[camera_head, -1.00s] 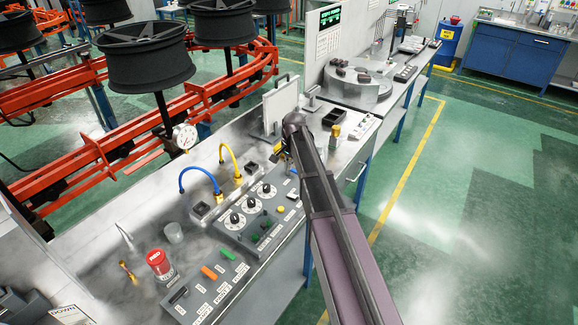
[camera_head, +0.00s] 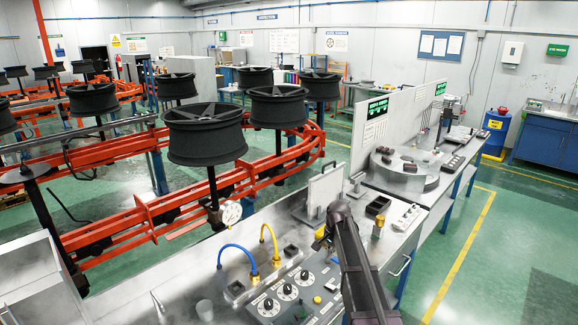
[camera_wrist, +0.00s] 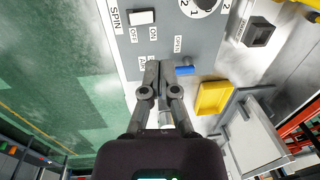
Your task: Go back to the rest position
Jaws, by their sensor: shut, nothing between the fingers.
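My gripper (camera_wrist: 158,68) is shut and empty in the wrist view, its fingertips together over the grey control panel (camera_wrist: 155,25). Near the fingertips are a blue switch (camera_wrist: 185,70) and a white switch (camera_wrist: 141,17) on the panel; the height above it is hard to tell. In the head view my arm reaches over the metal bench from the lower right, and the arm hides the gripper's fingers. The control panel (camera_head: 286,295) shows there with its round dials, left of the arm.
Black wheels (camera_head: 206,134) stand on spindles along an orange conveyor (camera_head: 150,215) behind the bench. Blue (camera_head: 235,248) and yellow (camera_head: 270,240) hoses arch over the bench. A yellow tray (camera_wrist: 212,97) lies beside the fingers. Green floor (camera_head: 500,225) is open on the right.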

